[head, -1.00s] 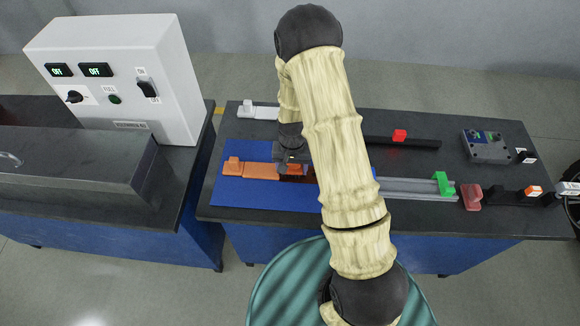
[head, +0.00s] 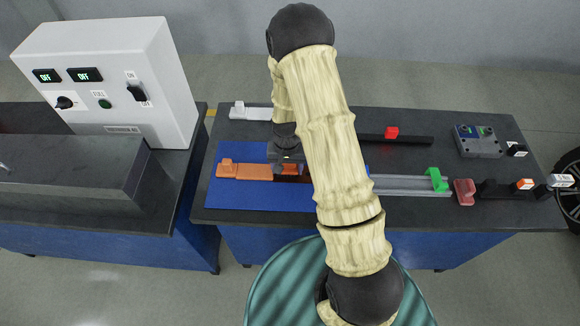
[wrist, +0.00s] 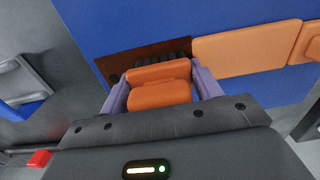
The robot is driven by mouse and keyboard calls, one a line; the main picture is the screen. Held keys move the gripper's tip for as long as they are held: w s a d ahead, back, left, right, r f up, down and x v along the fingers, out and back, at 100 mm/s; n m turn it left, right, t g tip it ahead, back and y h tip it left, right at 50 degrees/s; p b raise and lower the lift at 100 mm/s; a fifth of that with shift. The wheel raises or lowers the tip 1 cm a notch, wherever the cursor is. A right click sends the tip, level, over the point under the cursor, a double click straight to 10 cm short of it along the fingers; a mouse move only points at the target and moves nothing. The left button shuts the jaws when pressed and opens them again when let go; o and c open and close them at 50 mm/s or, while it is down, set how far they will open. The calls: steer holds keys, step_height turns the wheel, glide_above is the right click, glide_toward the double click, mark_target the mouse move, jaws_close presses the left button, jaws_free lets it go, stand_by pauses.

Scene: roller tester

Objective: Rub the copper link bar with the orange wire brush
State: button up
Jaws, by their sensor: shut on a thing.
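My gripper (wrist: 160,88) is shut on the orange wire brush (wrist: 160,94), a block with dark bristles at its far side. The brush is over a dark reddish-brown flat strip (wrist: 114,68), which appears to be the copper link bar. The strip has a dark hole near one end and lies on the blue mat (wrist: 110,20). It also shows in the head view (head: 294,179), partly hidden by my arm. Whether the bristles touch it cannot be told. In the head view my gripper (head: 285,170) is over the strip, and the brush is mostly hidden.
A lighter orange bar (head: 245,172) with a raised end lies in line with the strip, at its left. A grey rail with a green clip (head: 437,179) and a red block (head: 464,192) lie at the right. A white control box (head: 120,85) stands at the left.

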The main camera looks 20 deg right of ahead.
steer(key=shift+a, duration=0.3)
steer(key=shift+a, duration=0.1)
steer(key=shift+w+a, duration=0.3)
steer(key=shift+a, duration=0.4)
steer(key=shift+d, duration=0.1)
steer(key=shift+s+d+f, duration=0.15)
steer(key=shift+s+d, duration=0.15)
steer(key=shift+d, duration=0.45)
steer(key=shift+s+d, duration=0.3)
steer(key=shift+d, duration=0.5)
steer(key=shift+a, duration=0.1)
